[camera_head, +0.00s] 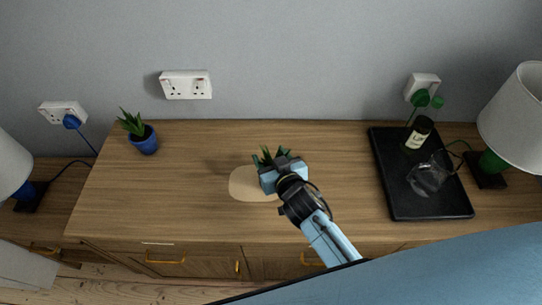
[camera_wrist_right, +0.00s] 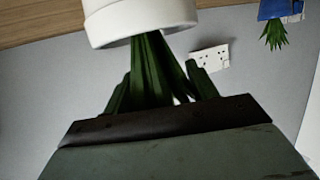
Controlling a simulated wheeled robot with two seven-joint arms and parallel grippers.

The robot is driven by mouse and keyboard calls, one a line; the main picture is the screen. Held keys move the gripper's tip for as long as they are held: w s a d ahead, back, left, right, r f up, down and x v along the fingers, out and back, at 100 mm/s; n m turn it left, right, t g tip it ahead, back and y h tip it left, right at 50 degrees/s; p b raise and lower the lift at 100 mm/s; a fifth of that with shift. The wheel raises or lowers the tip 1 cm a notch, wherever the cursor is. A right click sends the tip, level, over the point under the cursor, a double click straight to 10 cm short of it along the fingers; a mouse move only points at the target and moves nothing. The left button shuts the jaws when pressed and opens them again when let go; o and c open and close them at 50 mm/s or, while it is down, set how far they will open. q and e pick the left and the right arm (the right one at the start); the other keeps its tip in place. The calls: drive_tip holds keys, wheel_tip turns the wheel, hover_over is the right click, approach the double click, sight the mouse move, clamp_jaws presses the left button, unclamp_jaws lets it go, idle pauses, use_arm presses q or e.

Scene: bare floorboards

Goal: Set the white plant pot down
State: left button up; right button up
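The white plant pot (camera_wrist_right: 145,18) shows at the top of the right wrist view, upside down in that picture, with green leaves hanging from its rim. In the head view only the tips of its leaves (camera_head: 266,155) show behind my right gripper (camera_head: 281,173); the pot itself is hidden. The gripper is over a beige oval mat (camera_head: 243,186) on the wooden cabinet top. In the wrist view its dark edge (camera_wrist_right: 168,121) covers the leaf ends. Its fingertips are hidden, so I cannot tell its grip, nor whether the pot touches the mat. My left gripper is out of view.
A blue pot with a plant (camera_head: 144,141) stands at the back left of the cabinet top (camera_head: 190,185). A black tray (camera_head: 400,207) at the right bears a bottle (camera_head: 418,133) and a glass jug (camera_head: 428,179). Lamps stand at both sides. The cabinet top left of the mat is clear.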

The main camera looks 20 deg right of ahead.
drive_tip(key=shift+o, duration=0.4)
drive_tip(key=shift+r, duration=0.25)
drive_tip(key=v, duration=1.2)
drive_tip(key=shift+p, duration=0.4)
drive_tip(key=shift+f, duration=0.1)
